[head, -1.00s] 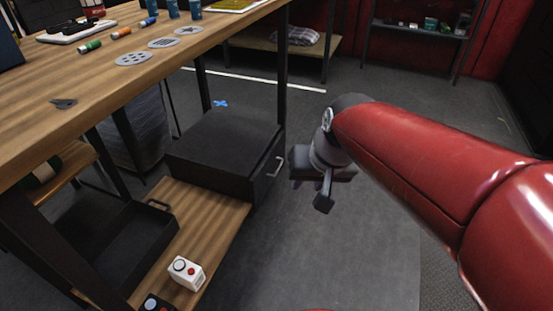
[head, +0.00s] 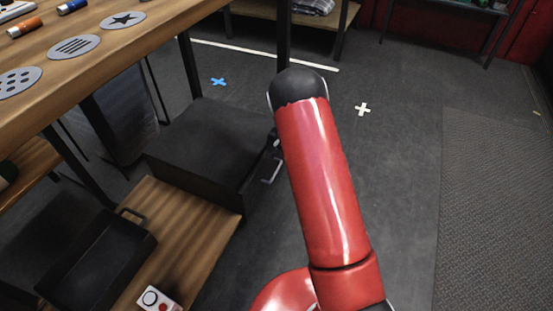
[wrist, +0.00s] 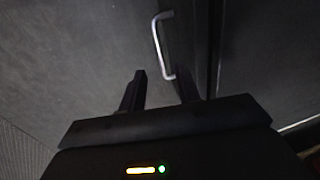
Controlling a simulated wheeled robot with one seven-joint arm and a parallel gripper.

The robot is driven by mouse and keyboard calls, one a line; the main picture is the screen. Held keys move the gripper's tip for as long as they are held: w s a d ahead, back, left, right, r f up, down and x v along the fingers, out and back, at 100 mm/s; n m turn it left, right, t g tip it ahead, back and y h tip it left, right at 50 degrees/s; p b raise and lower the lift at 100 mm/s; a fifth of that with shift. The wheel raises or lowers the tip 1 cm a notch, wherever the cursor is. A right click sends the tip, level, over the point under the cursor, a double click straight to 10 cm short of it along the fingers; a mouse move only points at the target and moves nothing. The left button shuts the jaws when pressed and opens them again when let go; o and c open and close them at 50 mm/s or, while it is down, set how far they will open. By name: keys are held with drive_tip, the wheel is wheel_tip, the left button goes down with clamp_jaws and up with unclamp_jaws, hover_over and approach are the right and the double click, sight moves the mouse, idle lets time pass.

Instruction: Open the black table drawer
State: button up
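The black table drawer (head: 205,150) is a dark box unit under the wooden table, and it looks shut. Its silver bar handle (head: 272,170) is on the front face, which is turned to the right. The handle also shows in the wrist view (wrist: 160,40), top centre. My gripper (wrist: 161,72) is open in the wrist view, its two dark fingers apart, with the handle's near end between or just beyond the tips. I cannot tell whether they touch it. In the head view my red arm hides most of the gripper.
The wooden tabletop (head: 60,75) carries grey discs with symbols. A low wooden shelf (head: 190,215) holds a black tray (head: 95,262) and a white button box (head: 158,299). A table leg (head: 284,40) stands behind my arm. The floor to the right is clear.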

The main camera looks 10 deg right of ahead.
sight(276, 172)
drive_tip(key=f, duration=0.3)
drive_tip(key=w+f, duration=0.1)
drive_tip(key=f, duration=0.2)
drive_tip(key=a+f, duration=0.1)
drive_tip(key=f, duration=0.2)
drive_tip(key=shift+w+b, duration=0.2)
drive_tip(key=shift+b, duration=0.1)
clamp_jaws()
